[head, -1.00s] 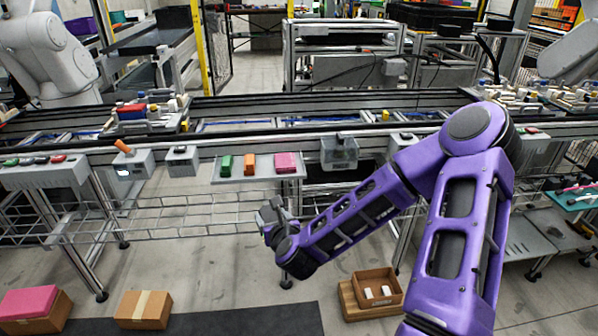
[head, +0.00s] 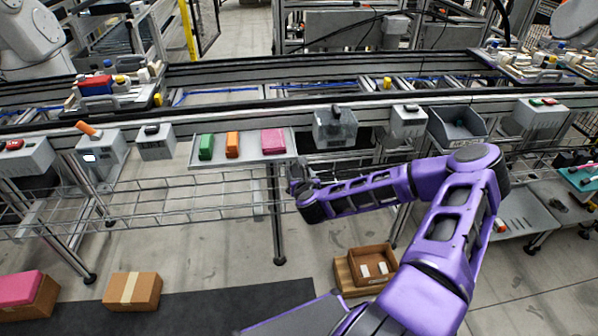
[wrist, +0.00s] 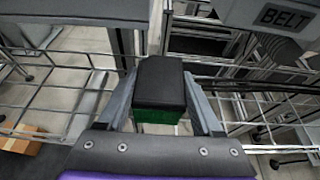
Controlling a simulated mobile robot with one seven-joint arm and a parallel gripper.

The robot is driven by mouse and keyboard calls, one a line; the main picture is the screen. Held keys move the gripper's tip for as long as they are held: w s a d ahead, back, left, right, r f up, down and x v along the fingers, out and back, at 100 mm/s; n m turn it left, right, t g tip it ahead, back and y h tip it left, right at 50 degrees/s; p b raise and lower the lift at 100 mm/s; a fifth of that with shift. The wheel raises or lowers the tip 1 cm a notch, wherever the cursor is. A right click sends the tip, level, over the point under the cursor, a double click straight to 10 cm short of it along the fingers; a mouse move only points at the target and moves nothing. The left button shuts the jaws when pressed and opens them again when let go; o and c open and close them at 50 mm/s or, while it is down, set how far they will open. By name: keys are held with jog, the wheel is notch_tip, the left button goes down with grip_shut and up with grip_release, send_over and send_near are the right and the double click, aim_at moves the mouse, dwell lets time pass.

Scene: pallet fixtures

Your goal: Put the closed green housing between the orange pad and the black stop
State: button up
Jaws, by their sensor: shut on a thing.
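My gripper (wrist: 161,82) is shut on a green housing with a black top (wrist: 160,114), its fingers on the left and right sides of it. The housing is held in the air, in front of wire racking. In the head view, my wrist end hangs in front of the shelf's lower right, and the housing cannot be made out there. I cannot pick out an orange pad or a black stop with certainty in either view.
A grey shelf (head: 258,158) holds a green block (head: 206,147), an orange block (head: 232,145) and a pink block (head: 273,142). A box labelled BELT (wrist: 285,16) is near my gripper. Cardboard boxes (head: 131,290) lie on the floor.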

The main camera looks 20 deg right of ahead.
jog(key=shift+f+b, duration=0.6)
jog(key=shift+f, duration=2.85)
jog(key=shift+f, duration=0.2)
jog(key=o, duration=1.5)
